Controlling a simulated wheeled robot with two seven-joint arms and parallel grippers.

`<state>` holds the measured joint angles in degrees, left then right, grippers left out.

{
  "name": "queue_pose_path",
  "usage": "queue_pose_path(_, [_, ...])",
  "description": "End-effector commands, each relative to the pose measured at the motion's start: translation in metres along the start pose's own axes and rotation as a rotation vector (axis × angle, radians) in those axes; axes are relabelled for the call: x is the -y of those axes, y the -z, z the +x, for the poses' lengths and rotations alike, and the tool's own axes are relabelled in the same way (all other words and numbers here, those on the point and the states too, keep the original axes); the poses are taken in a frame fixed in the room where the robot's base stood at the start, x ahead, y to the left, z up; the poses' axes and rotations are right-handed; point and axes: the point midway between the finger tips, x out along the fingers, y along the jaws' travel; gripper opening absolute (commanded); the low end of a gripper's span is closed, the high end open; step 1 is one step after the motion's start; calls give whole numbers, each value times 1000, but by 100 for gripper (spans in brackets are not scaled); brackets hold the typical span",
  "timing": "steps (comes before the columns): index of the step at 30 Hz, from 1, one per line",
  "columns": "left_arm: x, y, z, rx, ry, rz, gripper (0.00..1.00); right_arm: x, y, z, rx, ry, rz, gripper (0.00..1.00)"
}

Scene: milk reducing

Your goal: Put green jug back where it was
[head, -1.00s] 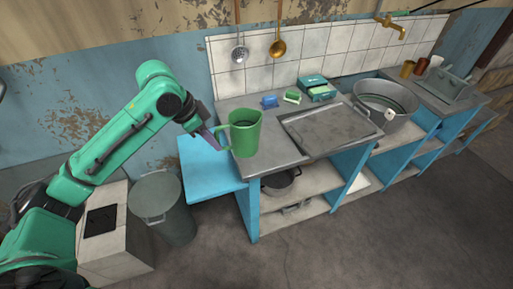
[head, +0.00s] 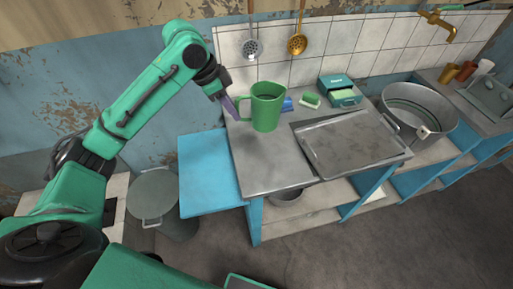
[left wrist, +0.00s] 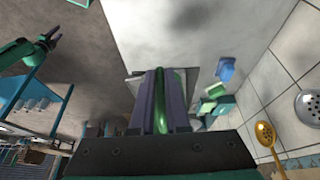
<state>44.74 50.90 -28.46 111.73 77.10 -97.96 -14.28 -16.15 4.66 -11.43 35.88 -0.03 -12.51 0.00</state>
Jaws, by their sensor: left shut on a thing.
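The green jug (head: 267,108) is upright at the back left part of the grey counter (head: 262,166), its handle toward the left. I cannot tell whether its base touches the counter or hangs just above it. My left gripper (head: 231,107) comes from the left and is shut on the jug's handle. In the left wrist view the green handle (left wrist: 161,102) shows as a strip between the two fingers; the rest of the jug is hidden there. My right gripper (left wrist: 52,38) shows small at the left wrist view's upper left; its jaw state is unclear.
A grey tray (head: 350,145) lies right of the jug. A blue sponge (head: 287,104), a green sponge (head: 310,99) and a teal box (head: 340,91) stand behind. A metal basin (head: 418,108) is farther right. The front left counter is clear.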

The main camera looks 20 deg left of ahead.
Motion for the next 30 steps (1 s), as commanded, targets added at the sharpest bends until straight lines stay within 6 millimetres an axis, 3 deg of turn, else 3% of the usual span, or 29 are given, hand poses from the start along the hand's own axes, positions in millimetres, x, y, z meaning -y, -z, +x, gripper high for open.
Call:
queue_pose_path(6, [-2, -29, 66, 5, -6, -1, 0, 4, -24, -9, 39, 5, 1, 44])
queue_pose_path(12, [-1, -50, 118, 2, -2, 0, 0, 4, -25, -15, 43, 6, 1, 44])
queue_pose_path(21, [-1, -69, 165, 1, -1, 1, 0, 2, -10, -19, 18, 3, 1, 44])
queue_pose_path(27, [0, -70, 168, 1, 1, 2, 0, 3, -12, -18, 21, 4, 0, 44])
queue_pose_path(28, [-1, -71, 169, 3, 0, 2, 21, 3, -12, -18, 22, 4, 0, 44])
queue_pose_path(30, [-1, -71, 169, 3, -1, 2, 44, 3, -13, -18, 23, 5, 0, 44])
